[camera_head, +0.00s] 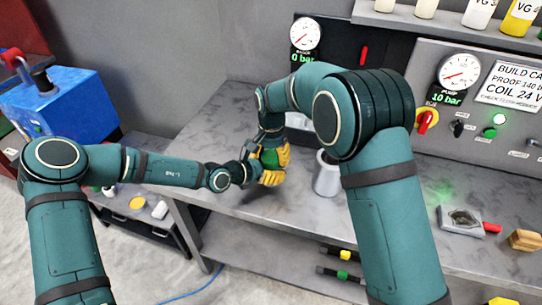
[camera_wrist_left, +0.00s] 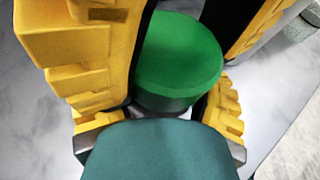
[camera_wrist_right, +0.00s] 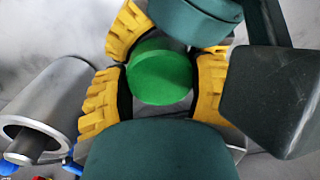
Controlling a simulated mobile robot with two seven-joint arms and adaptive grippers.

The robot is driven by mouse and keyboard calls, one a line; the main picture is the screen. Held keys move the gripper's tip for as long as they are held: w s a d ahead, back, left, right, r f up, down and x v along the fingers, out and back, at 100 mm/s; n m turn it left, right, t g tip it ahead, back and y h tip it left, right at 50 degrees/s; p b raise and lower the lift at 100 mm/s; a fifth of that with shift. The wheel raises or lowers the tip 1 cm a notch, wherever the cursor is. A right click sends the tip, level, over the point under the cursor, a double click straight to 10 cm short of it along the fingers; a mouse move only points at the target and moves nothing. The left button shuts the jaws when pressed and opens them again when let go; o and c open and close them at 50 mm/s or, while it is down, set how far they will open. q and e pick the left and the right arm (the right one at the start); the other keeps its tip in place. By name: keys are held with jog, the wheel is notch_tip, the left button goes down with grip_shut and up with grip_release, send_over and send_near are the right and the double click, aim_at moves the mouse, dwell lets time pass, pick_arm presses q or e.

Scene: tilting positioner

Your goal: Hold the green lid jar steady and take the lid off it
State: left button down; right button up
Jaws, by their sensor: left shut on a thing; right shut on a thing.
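The jar with the green lid (camera_head: 268,158) is at the left part of the grey bench, between my two grippers and mostly hidden by them. Its round green lid also shows in the left wrist view (camera_wrist_left: 180,55) and in the right wrist view (camera_wrist_right: 160,72). My left gripper (camera_head: 270,178) comes from the left and is shut on the jar, low down. My right gripper (camera_head: 281,156) reaches in from above and is shut on the lid. The lid looks seated on the dark jar body (camera_wrist_left: 160,98). Whether the jar touches the bench is hidden.
A grey metal cylinder (camera_head: 327,176) stands close to the right of the jar. A gauge panel (camera_head: 480,110) stands behind. A blue machine (camera_head: 75,105) is at the left.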

jog(key=o, duration=1.3)
jog(key=shift+c, duration=0.2)
jog(key=shift+r, duration=2.3)
jog(key=shift+r+n, duration=0.6)
jog(key=shift+r, duration=0.95)
jog(key=shift+f, duration=3.85)
